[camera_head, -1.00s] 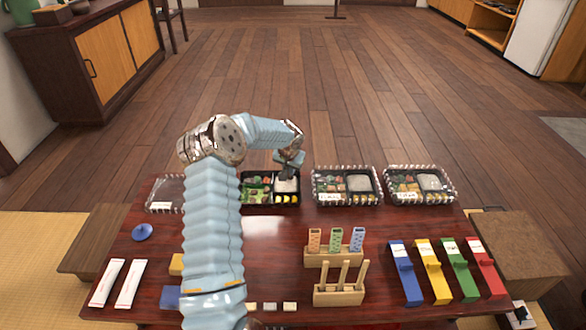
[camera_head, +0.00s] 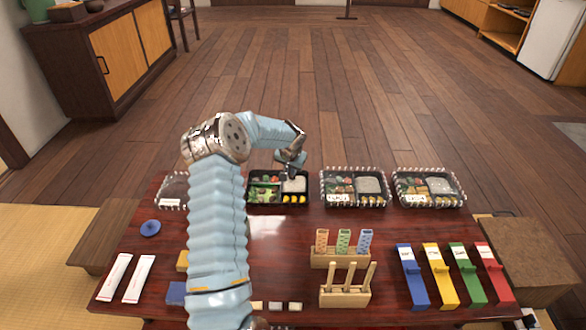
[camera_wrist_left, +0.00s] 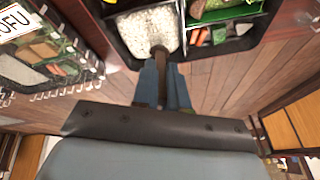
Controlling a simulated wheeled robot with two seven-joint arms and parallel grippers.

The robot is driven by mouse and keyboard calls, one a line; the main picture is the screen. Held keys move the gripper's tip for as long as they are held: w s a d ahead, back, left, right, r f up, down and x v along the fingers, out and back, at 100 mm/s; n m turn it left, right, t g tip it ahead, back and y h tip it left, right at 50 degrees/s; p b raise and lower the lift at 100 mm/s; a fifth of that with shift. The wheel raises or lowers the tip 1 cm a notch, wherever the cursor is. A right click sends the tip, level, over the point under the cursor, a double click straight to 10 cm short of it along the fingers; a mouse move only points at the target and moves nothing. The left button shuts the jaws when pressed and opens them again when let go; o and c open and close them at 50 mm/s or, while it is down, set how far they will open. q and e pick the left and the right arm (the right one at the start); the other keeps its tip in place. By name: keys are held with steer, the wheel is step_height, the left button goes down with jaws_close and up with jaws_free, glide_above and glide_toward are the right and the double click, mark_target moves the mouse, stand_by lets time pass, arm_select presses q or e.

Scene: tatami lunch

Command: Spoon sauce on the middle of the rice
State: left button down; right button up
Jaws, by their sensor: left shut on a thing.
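The open black lunch box (camera_head: 249,199) stands on the dark red table, with white rice (camera_head: 295,185) in its back right compartment. The rice also shows in the left wrist view (camera_wrist_left: 146,29). My left gripper (camera_head: 289,170) is just above and behind the rice. In the left wrist view its blue fingers (camera_wrist_left: 163,88) are shut on a thin brown spoon (camera_wrist_left: 160,65), whose far end reaches over the rice near its edge. Whether that end touches the rice or carries sauce cannot be told. My right gripper is out of view.
Two lidded lunch boxes (camera_head: 353,188) (camera_head: 429,188) stand to the right, and a clear lid (camera_head: 173,190) is at left. A wooden rack (camera_head: 345,295), coloured holders (camera_head: 412,278) and white packets (camera_head: 115,277) occupy the front. My arm hides part of the table.

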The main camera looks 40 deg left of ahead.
arm_select(q)
steer(key=shift+s+a, duration=0.75)
steer(key=shift+a, duration=0.1)
steer(key=shift+d, duration=0.15)
steer(key=shift+s+b, duration=0.1)
steer(key=shift+b, duration=0.2)
steer(key=shift+s, duration=0.1)
steer(key=shift+d, duration=0.1)
stand_by(0.3)
